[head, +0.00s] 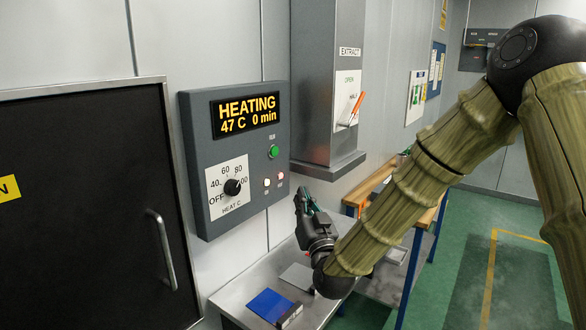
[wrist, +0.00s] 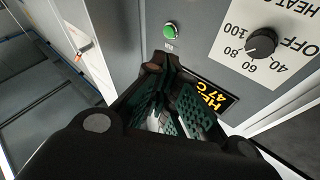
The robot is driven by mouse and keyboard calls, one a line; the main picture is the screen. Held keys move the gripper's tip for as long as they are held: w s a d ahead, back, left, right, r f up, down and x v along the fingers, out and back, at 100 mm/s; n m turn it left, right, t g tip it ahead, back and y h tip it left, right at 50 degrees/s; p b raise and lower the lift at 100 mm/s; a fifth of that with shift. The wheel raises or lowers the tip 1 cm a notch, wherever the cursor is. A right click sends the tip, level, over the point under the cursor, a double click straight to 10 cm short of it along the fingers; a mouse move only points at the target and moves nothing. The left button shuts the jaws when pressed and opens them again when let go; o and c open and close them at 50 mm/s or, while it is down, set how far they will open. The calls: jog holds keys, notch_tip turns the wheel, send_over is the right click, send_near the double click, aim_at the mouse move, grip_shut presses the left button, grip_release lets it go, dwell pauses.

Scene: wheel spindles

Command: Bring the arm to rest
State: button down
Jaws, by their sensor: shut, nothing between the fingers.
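My arm (head: 420,195) reaches in from the right of the head view and bends down to the left. My gripper (head: 303,200) is shut and empty, a little below and to the right of the control panel (head: 198,150). In the wrist view my gripper (wrist: 165,105) shows its dark green finger pads, with the panel behind it. It looks apart from the panel, though the exact gap is hard to tell.
The panel display reads HEATING, 47 C, 0 min. Below it are a green button (head: 273,152) and a heat dial (head: 232,187). A steel table (head: 240,298) holds a blue plate (head: 269,305). A black door (head: 90,210) stands left. Green floor (head: 480,240) is open at right.

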jog(key=s+d+f+g+h, duration=0.1)
jog(key=s+d+f+g, duration=0.3)
jog(key=f, duration=0.9)
jog(key=s+d+f+g+h, duration=0.1)
jog(key=s+f+g, duration=0.2)
jog(key=s+f, duration=0.65)
jog(key=s+d+f+g+h, duration=0.1)
jog(key=s+d+f+g, duration=0.15)
jog(key=f, duration=1.35)
jog(key=s+d+f+g+h, duration=0.1)
jog(key=s+d+f+g, duration=0.3)
jog(key=s, duration=0.7)
jog(key=s+d+f+g+h+b, duration=0.1)
jog(key=s+d+f+g, duration=0.2)
jog(key=s+f, duration=0.5)
jog(key=s+d+f+m+g+h, duration=0.1)
jog(key=s+d+f+g, duration=0.3)
jog(key=s, duration=1.1)
notch_tip(320, 180, down, 3)
jog(key=shift+s+d+r+g+b, duration=0.1)
jog(key=shift+s+d+g+b, duration=0.25)
jog(key=shift+d, duration=0.6)
